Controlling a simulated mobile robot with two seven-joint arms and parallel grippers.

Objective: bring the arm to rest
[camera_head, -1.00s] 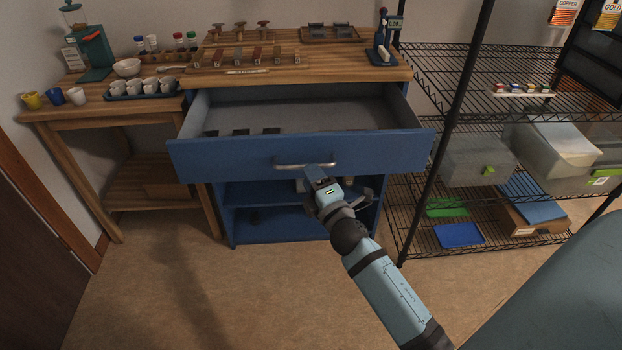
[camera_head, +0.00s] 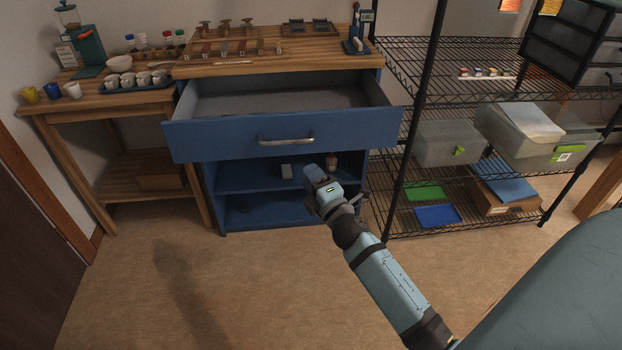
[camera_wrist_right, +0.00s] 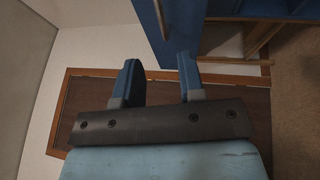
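My right gripper (camera_head: 318,181) shows in the head view in front of the blue cabinet, below the drawer handle (camera_head: 286,140) in the picture and apart from it. In the right wrist view its two blue fingers (camera_wrist_right: 158,70) stand apart with nothing between them. The blue drawer (camera_head: 225,142) is pulled out, and the visible part of its inside looks bare. My left gripper is in neither view.
A wooden side table (camera_head: 60,105) with cups stands left. A black wire rack (camera_head: 470,215) with bins stands right. The floor (camera_head: 240,290) in front is clear.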

